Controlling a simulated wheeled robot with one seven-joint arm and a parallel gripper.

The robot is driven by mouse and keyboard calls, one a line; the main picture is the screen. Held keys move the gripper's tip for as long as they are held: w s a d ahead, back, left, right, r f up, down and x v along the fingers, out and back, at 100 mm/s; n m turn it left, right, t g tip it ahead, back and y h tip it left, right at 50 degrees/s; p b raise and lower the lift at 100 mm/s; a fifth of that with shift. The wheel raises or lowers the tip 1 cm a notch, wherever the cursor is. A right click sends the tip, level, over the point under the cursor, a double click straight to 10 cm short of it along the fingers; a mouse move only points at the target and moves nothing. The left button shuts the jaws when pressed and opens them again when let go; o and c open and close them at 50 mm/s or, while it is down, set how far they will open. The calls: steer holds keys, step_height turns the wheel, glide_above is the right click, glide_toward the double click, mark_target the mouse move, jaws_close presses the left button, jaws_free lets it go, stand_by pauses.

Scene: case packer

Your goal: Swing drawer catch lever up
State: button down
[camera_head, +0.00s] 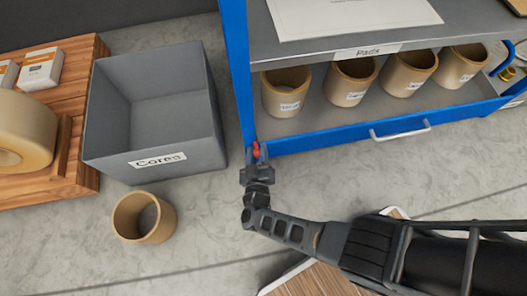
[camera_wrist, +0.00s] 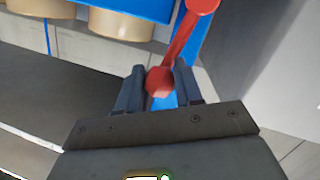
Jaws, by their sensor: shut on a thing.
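The red catch lever (camera_head: 256,150) sits on the front corner of the blue drawer unit, at the left end of the drawer. In the wrist view the lever (camera_wrist: 181,40) runs from a round red end at the top down to a red knob between my fingers. My gripper (camera_head: 256,163) is at the lever, and in the wrist view my gripper (camera_wrist: 160,85) is shut on the knob. The lever slants up and to the right there. The blue drawer (camera_head: 330,140) has a pale handle (camera_head: 400,132) on its front.
A grey bin labelled Cores (camera_head: 125,165) stands close left of my gripper. A loose cardboard core (camera_head: 145,218) stands on the floor in front of it. Several cardboard tubes stand in the drawer, under a grey top labelled Pads (camera_head: 365,52). A wooden pallet (camera_head: 85,150) is at the left.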

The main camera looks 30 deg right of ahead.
steer(key=shift+w+a+n+b, duration=0.35)
steer(key=shift+w+a+n, duration=0.2)
steer(key=shift+a+n, duration=0.2)
steer(key=shift+h, duration=0.4)
steer(key=c, duration=0.8)
jaws_free()
steer(key=shift+s, duration=0.1)
steer(key=shift+o, duration=0.2)
steer(key=p+v, duration=0.2)
steer(key=v, duration=0.6)
steer(key=shift+s, duration=0.15)
steer(key=shift+d, duration=0.1)
